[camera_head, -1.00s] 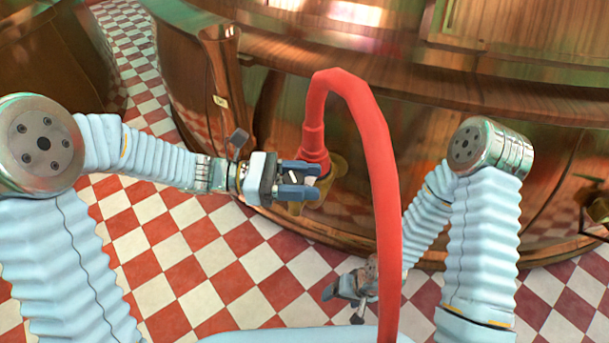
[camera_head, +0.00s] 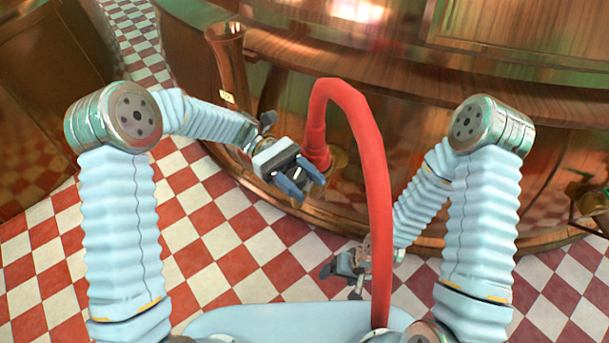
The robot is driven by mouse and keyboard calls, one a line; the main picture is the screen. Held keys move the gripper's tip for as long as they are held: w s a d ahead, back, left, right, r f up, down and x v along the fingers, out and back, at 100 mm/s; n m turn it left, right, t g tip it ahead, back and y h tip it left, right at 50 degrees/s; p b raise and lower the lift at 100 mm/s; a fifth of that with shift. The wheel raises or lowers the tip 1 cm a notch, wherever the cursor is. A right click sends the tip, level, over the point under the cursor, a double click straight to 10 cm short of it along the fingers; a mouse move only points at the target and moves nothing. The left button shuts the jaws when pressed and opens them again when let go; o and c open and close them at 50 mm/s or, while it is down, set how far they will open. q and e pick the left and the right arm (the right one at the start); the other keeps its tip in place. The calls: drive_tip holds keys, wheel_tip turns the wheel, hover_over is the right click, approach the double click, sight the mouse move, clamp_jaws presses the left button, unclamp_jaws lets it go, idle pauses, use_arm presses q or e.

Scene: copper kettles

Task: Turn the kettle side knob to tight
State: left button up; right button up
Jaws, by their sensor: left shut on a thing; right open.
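The large copper kettle (camera_head: 465,135) fills the upper part of the head view. A brass fitting (camera_head: 341,160) sits on its side, with a red hose end plugged in. My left gripper (camera_head: 303,186) is at the kettle side just left of and below this fitting. Its blue fingers point down to the right and are shut on the side knob, which is mostly hidden by the jaws. My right gripper (camera_head: 341,268) is open and low, near the kettle's base and left of my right forearm, apart from the knob.
The red hose (camera_head: 372,170) arches up from the fitting and down to my base, passing between my arms. Another copper vessel (camera_head: 50,100) stands at the left. A dark valve-like part (camera_head: 590,195) is at the right edge. The red and white checkered floor (camera_head: 220,255) is clear.

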idle(0.4)
use_arm(q)
drive_tip(key=o, duration=1)
drive_tip(key=shift+c, duration=0.2)
drive_tip(key=shift+a, duration=0.1)
drive_tip(key=v, duration=1.3)
drive_tip(key=shift+w, duration=0.5)
